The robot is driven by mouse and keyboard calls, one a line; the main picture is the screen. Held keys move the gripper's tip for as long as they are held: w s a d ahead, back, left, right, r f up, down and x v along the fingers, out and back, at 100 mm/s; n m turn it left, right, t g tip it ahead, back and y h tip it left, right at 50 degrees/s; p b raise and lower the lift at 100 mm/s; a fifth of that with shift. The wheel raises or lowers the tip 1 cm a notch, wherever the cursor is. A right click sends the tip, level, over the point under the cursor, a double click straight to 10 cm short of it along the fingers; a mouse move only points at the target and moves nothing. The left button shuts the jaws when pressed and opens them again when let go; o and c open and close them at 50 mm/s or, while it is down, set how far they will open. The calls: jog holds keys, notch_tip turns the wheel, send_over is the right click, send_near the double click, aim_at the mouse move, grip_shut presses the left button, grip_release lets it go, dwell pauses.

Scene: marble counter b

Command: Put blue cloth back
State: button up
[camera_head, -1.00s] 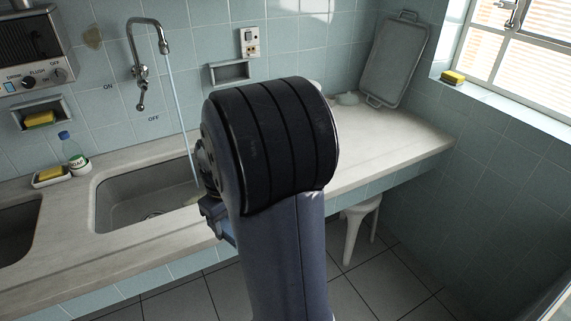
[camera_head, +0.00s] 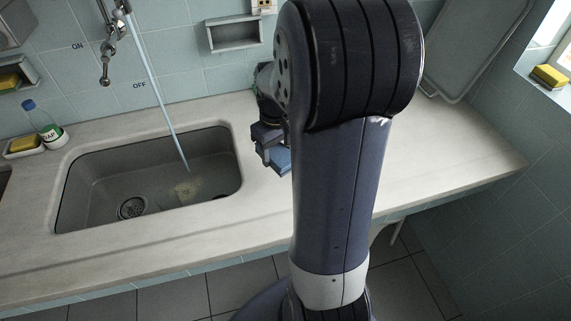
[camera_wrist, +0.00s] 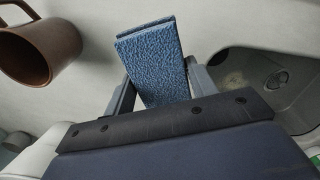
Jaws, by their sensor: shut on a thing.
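The blue cloth (camera_wrist: 152,62) is a folded, textured piece that stands out between the fingers of my gripper (camera_wrist: 162,84) in the wrist view. The gripper is shut on it. In the head view my gripper (camera_head: 267,138) is over the counter, just right of the sink, with the blue cloth (camera_head: 275,163) showing below it. My own arm hides part of the counter behind and to the right. I cannot tell whether the cloth touches the counter.
The sink (camera_head: 95,190) has water running into it from the tap (camera_head: 112,35). A brown mug (camera_wrist: 38,50) is left of the cloth in the wrist view. A soap bottle (camera_head: 43,127) and sponge dish (camera_head: 23,146) stand left. A metal tray (camera_head: 470,45) leans at right; counter before it looks clear.

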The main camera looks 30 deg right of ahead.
aim_at(278, 180)
notch_tip(278, 180, down, 8)
jog(key=shift+f, duration=0.2)
dwell(0.3)
jog(key=shift+f+b, duration=0.25)
jog(key=shift+b, duration=0.05)
jog(key=o, duration=1.3)
jog(key=shift+r, duration=0.1)
jog(key=shift+c, duration=0.2)
notch_tip(278, 180, up, 12)
jog(key=shift+r+p, duration=0.2)
jog(key=shift+p, duration=0.2)
